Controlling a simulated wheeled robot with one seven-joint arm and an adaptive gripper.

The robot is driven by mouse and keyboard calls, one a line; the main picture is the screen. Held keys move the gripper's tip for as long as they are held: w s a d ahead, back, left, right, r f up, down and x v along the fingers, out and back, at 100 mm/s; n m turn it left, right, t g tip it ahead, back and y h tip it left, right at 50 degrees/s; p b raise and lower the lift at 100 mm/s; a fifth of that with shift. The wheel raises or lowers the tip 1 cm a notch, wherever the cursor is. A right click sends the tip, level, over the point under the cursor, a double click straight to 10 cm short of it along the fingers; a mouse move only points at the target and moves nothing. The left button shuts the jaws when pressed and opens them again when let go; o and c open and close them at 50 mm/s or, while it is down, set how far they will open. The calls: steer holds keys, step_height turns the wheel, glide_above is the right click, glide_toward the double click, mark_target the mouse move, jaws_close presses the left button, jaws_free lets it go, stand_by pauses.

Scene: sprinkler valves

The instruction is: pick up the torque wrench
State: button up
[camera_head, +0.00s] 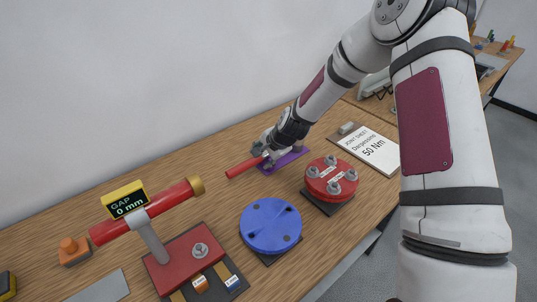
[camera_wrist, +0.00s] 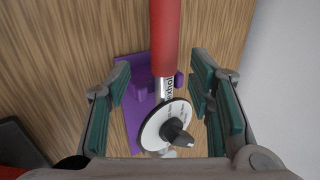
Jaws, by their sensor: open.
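The torque wrench has a red handle (camera_head: 245,167), a silver shaft and a round white dial with a black knob. It lies on a purple holder (camera_head: 291,158) near the back of the wooden bench. In the wrist view its handle (camera_wrist: 165,38) points up the picture, with the dial (camera_wrist: 155,128) low in the middle over the purple holder (camera_wrist: 139,100). My gripper (camera_head: 268,153) is at the wrench and hides its head end in the head view. In the wrist view my gripper (camera_wrist: 163,98) is open, with one green-padded finger on each side of the shaft and dial, apart from them.
A red flange with bolts (camera_head: 331,180) and a blue disc (camera_head: 270,225) stand in front. A red pipe on a stand with a gap display (camera_head: 126,199) is at left. Bare bench lies left of the handle.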

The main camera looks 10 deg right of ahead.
mark_target(257, 160)
steer(key=x, duration=0.5)
steer(key=shift+w+a+r, duration=0.1)
steer(key=shift+a+r, duration=0.05)
steer(key=shift+a, duration=0.05)
jaws_close()
steer(key=shift+r, duration=0.1)
